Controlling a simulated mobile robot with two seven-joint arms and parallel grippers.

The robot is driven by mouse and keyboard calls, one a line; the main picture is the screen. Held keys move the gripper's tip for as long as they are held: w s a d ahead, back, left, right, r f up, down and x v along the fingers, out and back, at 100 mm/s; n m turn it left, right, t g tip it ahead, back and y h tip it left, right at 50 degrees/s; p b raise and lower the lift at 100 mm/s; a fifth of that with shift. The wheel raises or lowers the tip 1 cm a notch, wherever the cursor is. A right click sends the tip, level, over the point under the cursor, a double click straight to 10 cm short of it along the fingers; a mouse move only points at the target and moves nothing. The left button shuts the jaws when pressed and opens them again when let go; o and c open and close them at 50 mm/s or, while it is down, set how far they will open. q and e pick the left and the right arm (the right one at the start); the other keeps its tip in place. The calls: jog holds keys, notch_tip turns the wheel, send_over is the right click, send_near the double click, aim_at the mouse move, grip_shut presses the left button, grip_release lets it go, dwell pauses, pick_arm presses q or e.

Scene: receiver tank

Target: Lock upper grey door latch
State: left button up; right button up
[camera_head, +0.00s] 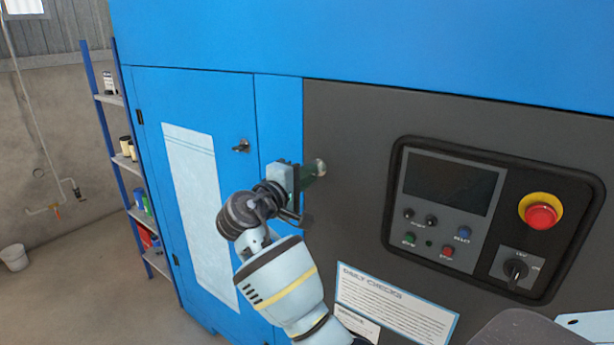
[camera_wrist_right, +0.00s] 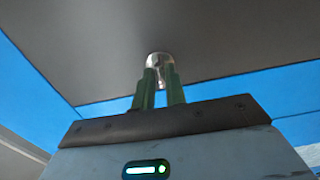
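The upper grey door latch (camera_head: 320,167) is a small round silver fitting near the upper left edge of the dark grey door (camera_head: 345,125). My right gripper (camera_head: 312,172) reaches it from the left, with its green fingers at the latch. In the right wrist view the latch (camera_wrist_right: 160,60) shows as a shiny rounded cap just beyond the fingertips (camera_wrist_right: 160,76). The fingers stand close together, one on each side of the latch's narrow handle, and look shut on it. The handle is mostly hidden between them. My left gripper is not in view.
A blue door (camera_head: 215,110) with a dark latch (camera_head: 241,146) and a paper sheet (camera_head: 205,200) is left of the grey door. A control panel (camera_head: 490,215) with a red emergency button (camera_head: 541,216) is on the right. A shelf (camera_head: 130,165) stands far left.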

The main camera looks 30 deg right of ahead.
jog(key=o, duration=0.3)
jog(key=v, duration=0.7)
jog(key=shift+s+a+b, duration=0.15)
jog(key=shift+a+b, duration=0.2)
